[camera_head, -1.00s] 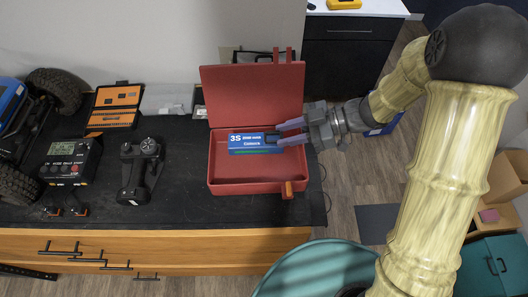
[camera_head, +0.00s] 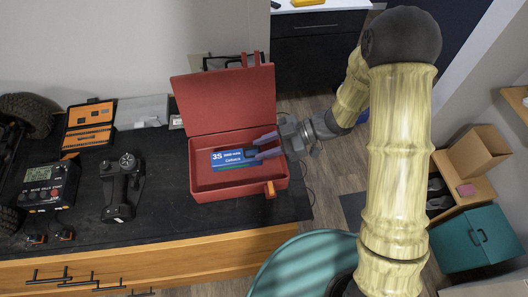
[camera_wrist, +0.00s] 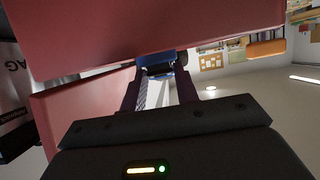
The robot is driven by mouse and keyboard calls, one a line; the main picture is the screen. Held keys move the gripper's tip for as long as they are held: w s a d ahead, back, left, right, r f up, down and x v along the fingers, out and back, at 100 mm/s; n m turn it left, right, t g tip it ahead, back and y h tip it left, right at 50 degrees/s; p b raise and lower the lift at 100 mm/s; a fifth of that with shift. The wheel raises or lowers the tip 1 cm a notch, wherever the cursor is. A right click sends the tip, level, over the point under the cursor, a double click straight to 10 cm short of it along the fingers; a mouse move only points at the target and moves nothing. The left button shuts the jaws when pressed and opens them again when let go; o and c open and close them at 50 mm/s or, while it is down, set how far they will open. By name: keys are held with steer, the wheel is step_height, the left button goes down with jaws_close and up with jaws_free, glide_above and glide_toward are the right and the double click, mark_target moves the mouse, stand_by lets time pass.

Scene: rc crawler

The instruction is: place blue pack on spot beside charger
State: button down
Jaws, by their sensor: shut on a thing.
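The blue pack (camera_head: 231,159), labelled 3S, is inside the outline of the open red case (camera_head: 199,190) in the head view. I cannot tell whether it touches the case floor. My gripper (camera_head: 264,147) reaches in from the right and is shut on the pack's right end. In the wrist view, part of the blue pack (camera_wrist: 158,60) shows between the fingers (camera_wrist: 160,88); the rest is hidden. The black charger (camera_head: 47,187), with a display and buttons, stands at the left of the bench. No marked spot beside it can be made out.
A black transmitter (camera_head: 121,186) stands between charger and case. Small orange-tipped leads (camera_head: 50,237) lie in front of the charger. An orange tool case (camera_head: 90,127) lies open behind. The case's raised lid (camera_head: 228,100) stands at its back. Bare black bench (camera_head: 165,200) lies left of the case.

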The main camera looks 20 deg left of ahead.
mark_target(265, 164)
steer(key=shift+f+p, duration=0.9)
steer(key=shift+f, duration=0.9)
steer(key=c, duration=1.1)
jaws_free()
steer(key=shift+f, duration=0.1)
steer(key=shift+o, duration=0.2)
steer(key=shift+s, duration=0.1)
